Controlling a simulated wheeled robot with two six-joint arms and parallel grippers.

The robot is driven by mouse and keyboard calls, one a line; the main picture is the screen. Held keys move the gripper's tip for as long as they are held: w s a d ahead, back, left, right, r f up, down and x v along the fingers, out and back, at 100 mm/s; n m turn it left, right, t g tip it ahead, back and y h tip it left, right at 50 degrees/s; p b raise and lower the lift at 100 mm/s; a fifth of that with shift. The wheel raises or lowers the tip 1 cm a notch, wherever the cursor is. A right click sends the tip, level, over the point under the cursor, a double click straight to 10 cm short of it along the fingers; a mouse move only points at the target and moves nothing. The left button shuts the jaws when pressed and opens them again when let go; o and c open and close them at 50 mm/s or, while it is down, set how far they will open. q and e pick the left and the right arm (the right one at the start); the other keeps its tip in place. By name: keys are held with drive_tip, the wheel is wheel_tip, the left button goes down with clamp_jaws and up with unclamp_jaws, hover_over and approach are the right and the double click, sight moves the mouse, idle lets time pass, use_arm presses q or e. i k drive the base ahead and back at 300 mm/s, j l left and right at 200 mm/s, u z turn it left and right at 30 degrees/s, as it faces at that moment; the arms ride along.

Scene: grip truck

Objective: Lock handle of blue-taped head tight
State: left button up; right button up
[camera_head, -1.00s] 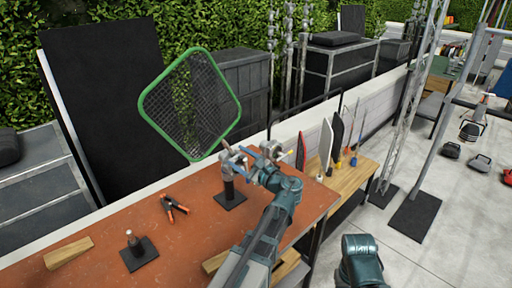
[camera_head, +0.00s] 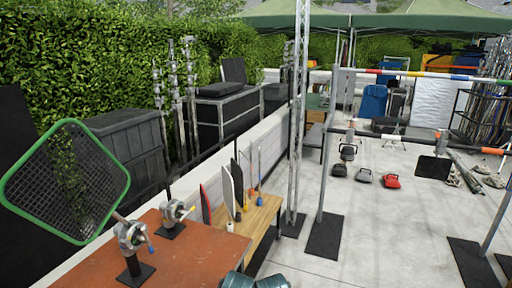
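A metal grip head with a blue-tipped handle (camera_head: 151,246) stands on a short black post with a square base on the orange-brown table (camera_head: 95,262). A rod from the green-rimmed mesh frame (camera_head: 108,231) runs to this head, and the frame stands tilted up at the left. A second metal head with a yellow-tipped handle (camera_head: 190,209) stands behind it to the right, on a similar black base. How tight either handle is cannot be seen. Only teal rounded parts of my arms show at the bottom edge. Both grippers are out of view.
A wooden table (camera_head: 258,222) at the right holds upright dark, white and red panels. A tall truss (camera_head: 299,110) and a pole on black base plates stand beyond it. Concrete floor (camera_head: 385,235) is open at the right. A low wall and hedge run behind the tables.

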sight(144, 238)
drive_tip(key=k+u, duration=0.1)
drive_tip(key=u, duration=0.3)
drive_tip(key=k+u, duration=0.1)
drive_tip(key=u, duration=0.3)
drive_tip(key=k+u, duration=0.1)
drive_tip(key=u, duration=0.3)
drive_tip(key=j+u, duration=0.15)
drive_tip(key=u, duration=0.25)
drive_tip(key=k, duration=0.05)
